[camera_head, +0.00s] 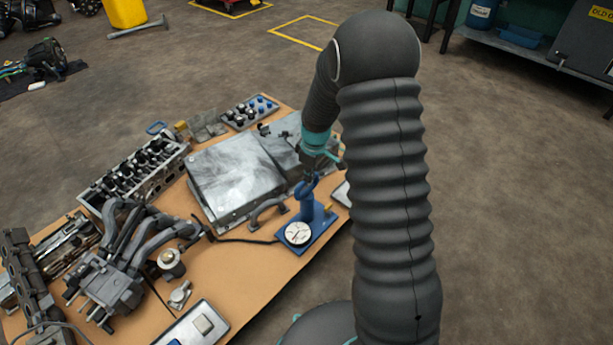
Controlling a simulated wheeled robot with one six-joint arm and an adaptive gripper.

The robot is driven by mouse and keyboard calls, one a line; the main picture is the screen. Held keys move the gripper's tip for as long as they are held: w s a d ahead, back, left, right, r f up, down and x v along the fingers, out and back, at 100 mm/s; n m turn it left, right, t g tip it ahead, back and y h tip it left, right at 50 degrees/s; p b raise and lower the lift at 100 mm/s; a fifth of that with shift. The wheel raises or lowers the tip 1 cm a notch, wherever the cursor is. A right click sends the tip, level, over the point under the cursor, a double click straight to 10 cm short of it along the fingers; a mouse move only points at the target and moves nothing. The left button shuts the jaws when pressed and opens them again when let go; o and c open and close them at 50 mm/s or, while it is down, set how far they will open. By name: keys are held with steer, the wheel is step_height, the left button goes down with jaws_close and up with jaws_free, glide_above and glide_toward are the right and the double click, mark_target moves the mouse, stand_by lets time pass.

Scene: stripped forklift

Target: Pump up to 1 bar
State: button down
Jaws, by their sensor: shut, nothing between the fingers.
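A blue hand pump (308,212) stands on a blue base plate near the right edge of the work table. A round white dial gauge (298,233) sits at the front of its base; its reading is too small to tell. A dark hose runs left from the pump towards the metal parts. My gripper (311,178) is shut and points down at the top of the pump, at or just above its blue handle. I cannot tell whether they touch. My arm hides the area right of the pump.
The table (245,283) holds a large grey metal case (235,172), a cylinder head (135,172), a manifold (115,280) and a tray of small parts (250,112). A white-grey box (192,325) lies at the front edge. The floor right of the table is clear.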

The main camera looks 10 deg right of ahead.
steer(key=shift+p, duration=0.3)
steer(key=shift+s+d+r, duration=0.25)
steer(key=shift+s+d, duration=0.25)
steer(key=shift+d, duration=0.1)
steer(key=shift+s+d+r, duration=0.2)
steer(key=shift+s+d, duration=0.3)
steer(key=shift+d, duration=0.05)
steer(key=shift+r, duration=0.1)
step_height(320, 180, up, 12)
steer(key=shift+s+d, duration=0.4)
steer(key=shift+f, duration=0.2)
stand_by(1.0)
steer(key=w+a+f+b, duration=0.1)
steer(key=w+a+b, duration=0.1)
steer(key=b, duration=0.1)
steer(key=shift+w+a+f, duration=0.2)
steer(key=shift+a+f, duration=0.1)
steer(key=shift+f, duration=0.1)
